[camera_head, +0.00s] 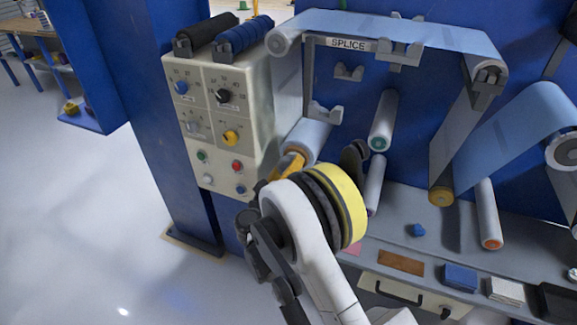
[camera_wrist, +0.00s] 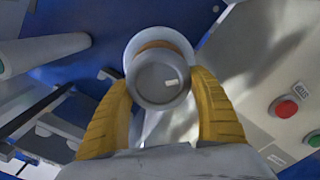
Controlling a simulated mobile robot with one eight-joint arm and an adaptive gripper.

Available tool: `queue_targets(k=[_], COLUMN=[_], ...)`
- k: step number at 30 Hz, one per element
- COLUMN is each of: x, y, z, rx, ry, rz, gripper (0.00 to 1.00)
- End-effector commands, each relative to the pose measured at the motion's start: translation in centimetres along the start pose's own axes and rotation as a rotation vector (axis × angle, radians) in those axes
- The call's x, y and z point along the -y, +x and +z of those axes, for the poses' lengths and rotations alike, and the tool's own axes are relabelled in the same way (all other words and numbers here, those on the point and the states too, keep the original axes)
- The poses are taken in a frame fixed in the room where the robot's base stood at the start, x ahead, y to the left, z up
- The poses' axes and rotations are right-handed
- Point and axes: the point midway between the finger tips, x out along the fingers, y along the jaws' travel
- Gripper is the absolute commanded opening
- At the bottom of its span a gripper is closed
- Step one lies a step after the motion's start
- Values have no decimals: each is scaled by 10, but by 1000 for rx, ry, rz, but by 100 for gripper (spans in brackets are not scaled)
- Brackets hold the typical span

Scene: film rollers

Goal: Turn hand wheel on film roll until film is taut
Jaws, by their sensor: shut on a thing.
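The film roll (camera_head: 308,136) sits low on the left of the blue machine panel, with an orange core at its near end. The grey hand wheel (camera_wrist: 160,84) shows end-on in the wrist view, in front of the roll; in the head view my gripper hides it. My gripper (camera_head: 291,163) has its yellow fingers shut on the hand wheel, one on each side in the wrist view (camera_wrist: 160,92). The translucent blue film (camera_head: 400,29) runs across the top; a strip drops from the top left roller toward the roll. I cannot tell how tight that strip is.
A control box (camera_head: 223,105) with knobs and buttons stands close left of my gripper. A green-ended roller (camera_head: 382,122) is to the right. The grey shelf (camera_head: 480,220) below holds small items, including a blue block (camera_head: 417,230). Open floor lies left.

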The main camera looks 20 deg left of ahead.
Motion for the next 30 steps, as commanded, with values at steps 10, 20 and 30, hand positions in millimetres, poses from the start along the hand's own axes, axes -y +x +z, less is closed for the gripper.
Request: queue_targets(k=[10,20,30], x=[2,2,2], y=[-1,-1,-1], z=[2,2,2], rx=[3,3,3], ry=[-193,-254,-255], rz=[0,-1,-1], gripper=[38,38,38])
